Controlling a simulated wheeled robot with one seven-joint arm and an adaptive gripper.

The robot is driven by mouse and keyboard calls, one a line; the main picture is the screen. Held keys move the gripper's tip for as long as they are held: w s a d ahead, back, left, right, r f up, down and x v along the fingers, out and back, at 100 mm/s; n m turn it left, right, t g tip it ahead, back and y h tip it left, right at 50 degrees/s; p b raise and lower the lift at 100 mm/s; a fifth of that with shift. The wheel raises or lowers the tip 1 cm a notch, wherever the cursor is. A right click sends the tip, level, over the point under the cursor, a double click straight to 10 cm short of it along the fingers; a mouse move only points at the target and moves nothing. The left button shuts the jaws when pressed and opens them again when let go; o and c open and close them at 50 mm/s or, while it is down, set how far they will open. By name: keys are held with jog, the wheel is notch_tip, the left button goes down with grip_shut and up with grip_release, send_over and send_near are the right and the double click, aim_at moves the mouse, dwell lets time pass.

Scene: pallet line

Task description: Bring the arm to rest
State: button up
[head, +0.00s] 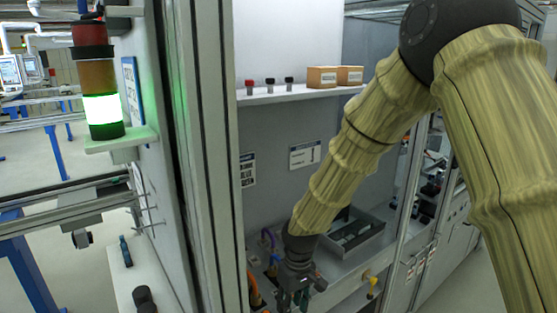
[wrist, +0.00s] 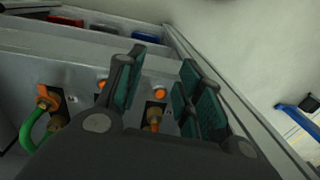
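My arm, in a yellowish ribbed cover, reaches down from the upper right of the head view. My gripper (head: 293,295) hangs at the bottom of that view, in front of the cabinet's lower shelf. Its fingertips are hard to make out there. In the wrist view my gripper (wrist: 164,72) has its two green-padded fingers spread apart, with nothing held between them. Behind the gap, a panel (wrist: 80,75) carries an orange round part (wrist: 160,93) and a connector (wrist: 154,122). I cannot tell how far the fingers are from the panel.
A green hose (wrist: 35,130) with an orange fitting is left of the fingers. A grey tray (head: 355,238) stands on the shelf behind my gripper. An upper shelf (head: 290,95) holds small boxes (head: 322,77). A cabinet post (head: 205,150) and lit signal tower (head: 101,108) stand left.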

jog(key=s+d+f+m+b, duration=0.15)
jog(key=s+f, duration=0.25)
jog(key=f, duration=0.4)
jog(key=s+d+f+m+p, duration=0.1)
jog(key=s+d+f, duration=0.25)
jog(key=f, duration=0.45)
jog(key=s+d+f+m+b, duration=0.1)
jog(key=s+d+f, duration=0.3)
jog(key=s, duration=0.5)
jog(key=s+d+f+m, duration=0.2)
jog(key=s+d+f, duration=0.3)
jog(key=s+f, duration=0.2)
jog(key=s+d+f+m+b, duration=0.1)
jog(key=s+d+f, duration=0.4)
jog(key=s, duration=0.6)
jog(key=shift+s+f+h+b, duration=0.2)
jog(key=shift+s+h+b, duration=0.1)
jog(key=shift+h, duration=0.1)
jog(key=shift+d+m, duration=0.1)
jog(key=shift+m, duration=0.25)
